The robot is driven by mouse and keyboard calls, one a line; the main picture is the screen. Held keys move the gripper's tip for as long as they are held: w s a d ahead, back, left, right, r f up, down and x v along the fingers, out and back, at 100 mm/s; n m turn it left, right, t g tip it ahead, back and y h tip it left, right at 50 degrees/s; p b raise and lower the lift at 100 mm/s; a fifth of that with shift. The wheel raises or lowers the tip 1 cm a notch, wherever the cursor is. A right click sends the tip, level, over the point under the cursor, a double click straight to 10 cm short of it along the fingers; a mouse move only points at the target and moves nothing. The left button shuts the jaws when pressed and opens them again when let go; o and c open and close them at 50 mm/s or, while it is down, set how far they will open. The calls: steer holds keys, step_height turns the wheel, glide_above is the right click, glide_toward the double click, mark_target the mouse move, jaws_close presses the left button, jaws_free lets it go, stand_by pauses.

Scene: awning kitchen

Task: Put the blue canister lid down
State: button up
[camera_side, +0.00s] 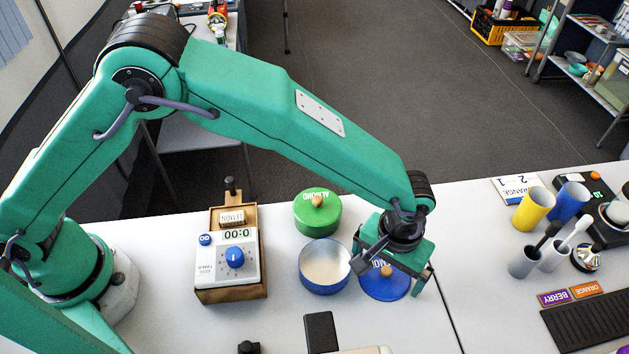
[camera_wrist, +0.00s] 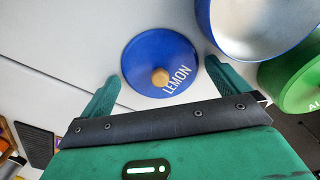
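The blue canister lid (camera_side: 378,289) looks flat on the white table, just right of the open blue canister (camera_side: 308,281). It is round, with a wooden knob and the word LEMON, and shows almost whole in the wrist view (camera_wrist: 143,62). My gripper (camera_side: 391,277) is above the lid and partly hides it in the side view. In the wrist view my gripper (camera_wrist: 160,76) is open, its two fingers wide apart on either side of the knob and touching nothing that I can see. The canister's rim also shows in the wrist view (camera_wrist: 205,30).
A green ALMOND canister (camera_side: 317,218) with its lid on stands behind the blue one. A timer box (camera_side: 228,268) stands to the left. Yellow (camera_side: 533,209) and blue cups (camera_side: 568,201) and a dark mat (camera_side: 590,322) are at the right. The table between lid and mat is clear.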

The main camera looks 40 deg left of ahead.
mark_target(386, 269)
step_height(386, 269, up, 12)
steer(key=shift+r, duration=0.2)
stand_by(0.6)
steer(key=shift+a, duration=0.1)
stand_by(0.4)
steer(key=a+r+t, duration=0.1)
steer(key=a+r, duration=0.3)
steer(key=a, duration=0.3)
steer(key=a+r+t+h, duration=0.1)
steer(key=a+r, duration=0.3)
steer(key=a, duration=0.4)
steer(key=a+r, duration=0.5)
steer(key=a, duration=0.2)
steer(key=s+a+t, duration=0.1)
steer(key=s+a, duration=0.5)
steer(key=a, duration=0.3)
steer(key=s+a+t+y, duration=0.1)
steer(key=s+a+t, duration=0.1)
steer(key=s+a, duration=0.5)
steer(key=shift+a+f+t, duration=0.3)
steer(key=shift+a+f, duration=0.15)
steer(key=shift+a, duration=0.6)
